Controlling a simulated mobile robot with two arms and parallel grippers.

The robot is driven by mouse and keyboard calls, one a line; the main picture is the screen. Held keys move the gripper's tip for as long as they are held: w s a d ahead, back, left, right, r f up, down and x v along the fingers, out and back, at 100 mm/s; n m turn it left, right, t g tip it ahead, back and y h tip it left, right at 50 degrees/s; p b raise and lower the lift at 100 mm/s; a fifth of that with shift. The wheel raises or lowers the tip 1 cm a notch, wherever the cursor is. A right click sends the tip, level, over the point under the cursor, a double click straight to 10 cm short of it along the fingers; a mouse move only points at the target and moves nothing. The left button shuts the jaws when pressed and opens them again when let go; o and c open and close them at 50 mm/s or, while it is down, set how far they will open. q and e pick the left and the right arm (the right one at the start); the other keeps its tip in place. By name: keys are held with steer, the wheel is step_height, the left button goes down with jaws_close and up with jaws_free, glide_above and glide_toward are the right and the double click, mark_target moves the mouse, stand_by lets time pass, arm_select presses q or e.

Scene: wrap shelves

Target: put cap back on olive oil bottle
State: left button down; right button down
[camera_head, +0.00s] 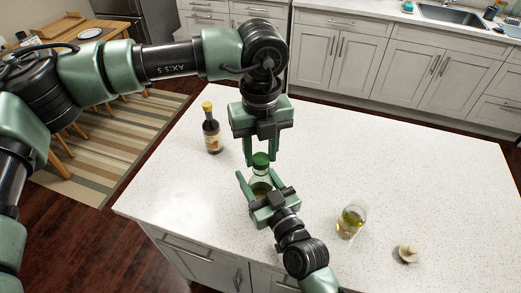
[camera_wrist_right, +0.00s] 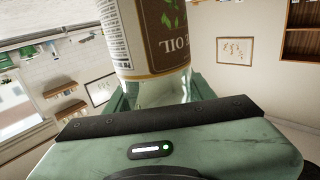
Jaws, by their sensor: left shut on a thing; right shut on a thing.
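The olive oil bottle (camera_head: 261,184) stands upright near the middle of the white island, partly hidden by my grippers. The green cap (camera_head: 261,160) is at the top of the bottle's neck; I cannot tell whether it is fully seated. My left gripper (camera_head: 261,162) comes from above and is shut on the cap. My right gripper (camera_head: 256,184) reaches in from the near side and is shut on the bottle body. In the right wrist view, the bottle (camera_wrist_right: 155,35) with its brown label rises between the right gripper's fingers.
A dark bottle with a yellow cap (camera_head: 212,130) stands to the left on the island countertop (camera_head: 400,170). The far right of the countertop is clear.

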arm_select(q)
steer(key=shift+f, duration=0.6)
stand_by(0.3)
